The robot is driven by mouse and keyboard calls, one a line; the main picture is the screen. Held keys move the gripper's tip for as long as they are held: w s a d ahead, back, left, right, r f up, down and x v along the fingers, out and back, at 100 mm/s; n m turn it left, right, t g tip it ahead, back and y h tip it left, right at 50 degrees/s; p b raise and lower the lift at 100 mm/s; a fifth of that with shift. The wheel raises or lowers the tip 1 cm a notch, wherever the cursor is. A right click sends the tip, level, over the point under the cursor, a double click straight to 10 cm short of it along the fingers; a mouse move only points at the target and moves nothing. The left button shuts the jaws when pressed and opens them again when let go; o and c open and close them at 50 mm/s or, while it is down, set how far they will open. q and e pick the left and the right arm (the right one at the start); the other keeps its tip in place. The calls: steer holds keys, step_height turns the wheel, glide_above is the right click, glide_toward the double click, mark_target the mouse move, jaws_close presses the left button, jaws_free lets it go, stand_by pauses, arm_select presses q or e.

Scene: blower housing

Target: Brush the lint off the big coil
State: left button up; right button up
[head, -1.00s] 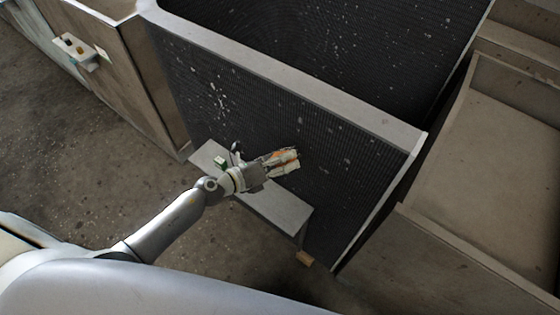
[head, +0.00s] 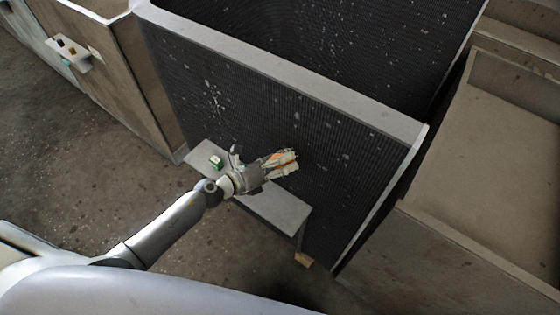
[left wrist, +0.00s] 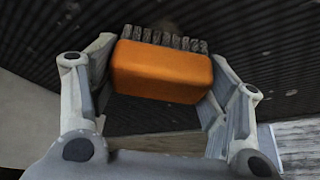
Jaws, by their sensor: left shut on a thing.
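The big coil (head: 330,140) is a dark, finely ribbed panel with a pale frame, standing upright in the head view. White lint specks are scattered over its face, thickest at the upper left and with some at the right. My left gripper (head: 282,163) is shut on an orange brush with dark bristles. The brush (left wrist: 162,72) fills the middle of the left wrist view, held between both fingers (left wrist: 160,90), with its bristles towards the ribbed coil (left wrist: 240,30). In the head view the brush is close to the coil face; I cannot tell whether the bristles touch. My right gripper is not in view.
A narrow grey bench (head: 275,208) stands along the coil's foot, with a small green-and-white item (head: 216,162) on it. A small shelf (head: 70,52) with little items is on the left wall. A tan box-like housing (head: 490,220) stands at the right. The floor at the left is clear.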

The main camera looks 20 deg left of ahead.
mark_target(284, 153)
arm_select(q)
steer(key=shift+w+f+b, duration=0.15)
steer(key=shift+f+b, duration=1.35)
steer(key=shift+f, duration=0.2)
step_height(284, 153, up, 7)
steer(key=p, duration=0.6)
steer(key=shift+p, duration=0.4)
step_height(284, 153, down, 7)
steer(key=b, duration=0.6)
step_height(284, 153, up, 7)
steer(key=p, duration=0.6)
steer(key=shift+f, duration=0.25)
steer(key=shift+s+f, duration=0.1)
steer(key=shift+s, duration=0.15)
steer(key=shift+s+a+b, duration=0.15)
steer(key=shift+s+a, duration=0.2)
steer(key=shift+s, duration=0.55)
steer(key=shift+s+a+b, duration=0.15)
steer(key=shift+s+a, duration=0.15)
steer(key=shift+s, duration=0.55)
steer(key=shift+s+a+b, duration=0.15)
steer(key=shift+s+a, duration=0.2)
steer(key=shift+s, duration=0.55)
